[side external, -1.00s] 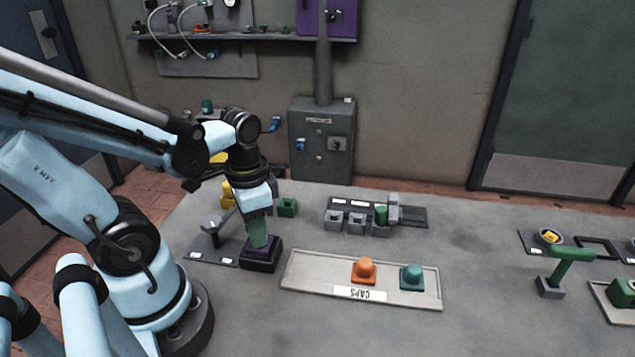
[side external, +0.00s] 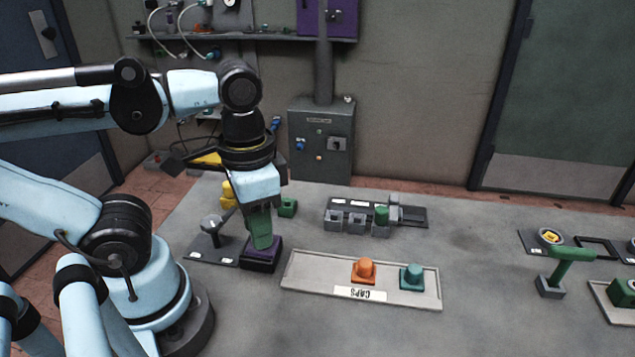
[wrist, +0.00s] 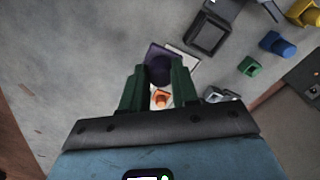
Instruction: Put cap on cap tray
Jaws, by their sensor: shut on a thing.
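The purple cap (wrist: 158,66) is between the two green fingers of my gripper (wrist: 158,86) in the wrist view. My gripper (side external: 262,243) is shut on it and points down, slightly tilted. In the side view the purple cap (side external: 264,252) shows just below the fingertips, overlapping a dark block; the gap between them is hard to judge. The pale cap tray (side external: 312,277), labelled CAPS, lies just right of my gripper. An orange cap (side external: 363,270) and a teal cap (side external: 411,277) stand on it. The tray's left part is bare.
A dark square block (wrist: 207,36) stands beside the cap in the wrist view. A plate with a grey post (side external: 212,232) is left of my gripper. A green block (side external: 287,207) and a rack of grey fixtures (side external: 357,223) stand behind.

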